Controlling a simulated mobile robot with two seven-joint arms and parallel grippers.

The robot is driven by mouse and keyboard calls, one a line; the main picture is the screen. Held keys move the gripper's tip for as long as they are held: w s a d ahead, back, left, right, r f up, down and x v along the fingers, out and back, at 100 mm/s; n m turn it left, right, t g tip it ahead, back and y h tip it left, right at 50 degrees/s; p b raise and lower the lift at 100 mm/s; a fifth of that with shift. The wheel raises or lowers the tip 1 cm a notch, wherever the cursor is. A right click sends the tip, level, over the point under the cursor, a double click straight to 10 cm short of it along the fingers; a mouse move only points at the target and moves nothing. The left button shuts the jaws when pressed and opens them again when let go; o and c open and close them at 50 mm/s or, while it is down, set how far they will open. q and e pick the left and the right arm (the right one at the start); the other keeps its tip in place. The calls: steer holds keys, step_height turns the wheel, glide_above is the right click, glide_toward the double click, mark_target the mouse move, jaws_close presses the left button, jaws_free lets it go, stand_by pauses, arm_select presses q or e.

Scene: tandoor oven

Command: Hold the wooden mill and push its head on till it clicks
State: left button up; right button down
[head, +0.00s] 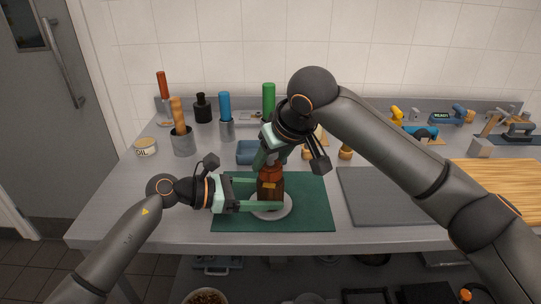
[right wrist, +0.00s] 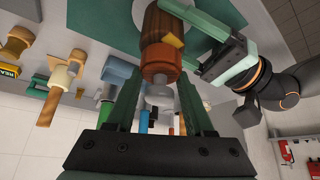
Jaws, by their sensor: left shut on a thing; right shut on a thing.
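The wooden mill (head: 270,190) stands upright on a round white plate (head: 287,212) on the green mat, its dark brown body bearing a small yellow-orange patch. Its red-brown head (head: 271,172) sits on top of the body; whether a gap is left between them I cannot tell. In the right wrist view the head (right wrist: 160,63) shows with a pale grey knob (right wrist: 160,92). My left gripper (head: 266,193) is shut on the mill's body from the left. My right gripper (head: 270,158) comes from above and is shut on the head, fingers on either side.
The green mat (head: 315,215) lies under the plate. A grey board (head: 385,195) and a wooden board (head: 495,180) lie to the right. The counter's front left is clear.

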mark_target(274, 159)
steer(key=shift+f, duration=0.55)
steer(key=shift+c, duration=1)
jaws_free()
steer(key=shift+v, duration=4)
steer(key=shift+c, duration=0.3)
